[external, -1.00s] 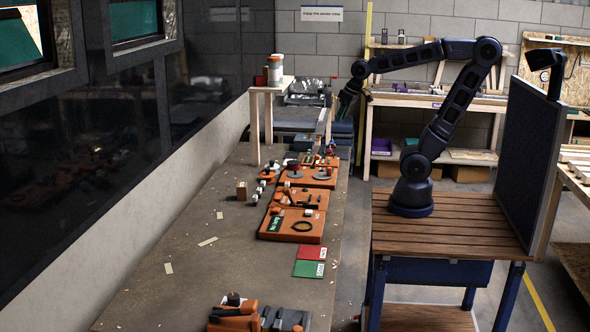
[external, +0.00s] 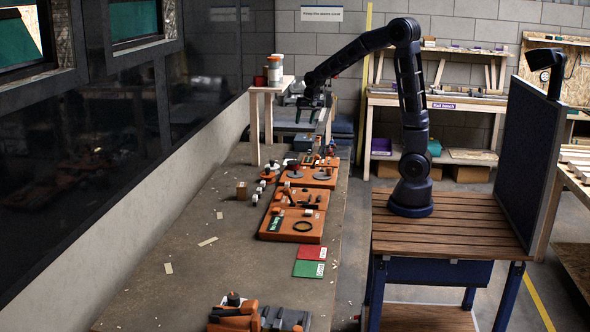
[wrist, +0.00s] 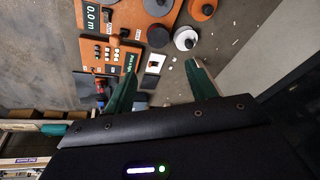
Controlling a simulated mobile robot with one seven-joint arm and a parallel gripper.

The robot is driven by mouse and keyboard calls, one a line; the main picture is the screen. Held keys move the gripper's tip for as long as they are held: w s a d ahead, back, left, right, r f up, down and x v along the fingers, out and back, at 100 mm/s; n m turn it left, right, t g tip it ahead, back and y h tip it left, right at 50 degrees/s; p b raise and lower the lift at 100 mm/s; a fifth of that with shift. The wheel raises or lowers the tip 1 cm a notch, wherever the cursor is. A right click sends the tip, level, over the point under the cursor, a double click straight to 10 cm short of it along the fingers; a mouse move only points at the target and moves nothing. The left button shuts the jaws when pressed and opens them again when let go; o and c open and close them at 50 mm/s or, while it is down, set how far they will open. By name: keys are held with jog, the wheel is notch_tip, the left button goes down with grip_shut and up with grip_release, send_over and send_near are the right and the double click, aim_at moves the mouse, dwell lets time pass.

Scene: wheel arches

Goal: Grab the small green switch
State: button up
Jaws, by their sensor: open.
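I cannot make out a small green switch for certain in either view. A green label with white writing (wrist: 130,62) sits on an orange board (wrist: 104,44) in the wrist view, close to the left finger. A small white plate with a dark part on it (wrist: 154,63) lies just right of that board, in line with the gap between the fingers. My gripper (wrist: 164,72) is open, with nothing visible between its green fingers. In the external view my gripper (external: 311,119) hangs above the far end of the bench, beyond the orange boards (external: 291,227).
A wooden stand (external: 270,88) with stacked tubs is left of my gripper. Grey and white round pieces (wrist: 186,38) lie right of the board in the wrist view. Red and green cards (external: 310,268) lie nearer on the bench. The bench's left side is mostly clear.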

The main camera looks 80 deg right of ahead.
jog(key=w+d+f+m+g+h, duration=0.1)
jog(key=d+f+m, duration=0.1)
jog(key=d+f, duration=0.35)
jog(key=w+d+f+m, duration=0.1)
jog(key=w+d+f, duration=0.15)
jog(key=d, duration=0.55)
jog(key=m+g+h, duration=0.2)
jog(key=m, duration=0.1)
send_near(309, 153)
jog(key=shift+d+x, duration=0.2)
jog(key=shift+x, duration=4.25)
jog(key=shift+w+r, duration=0.1)
jog(key=shift+w, duration=0.05)
jog(key=shift+c, duration=0.5)
jog(key=c, duration=0.9)
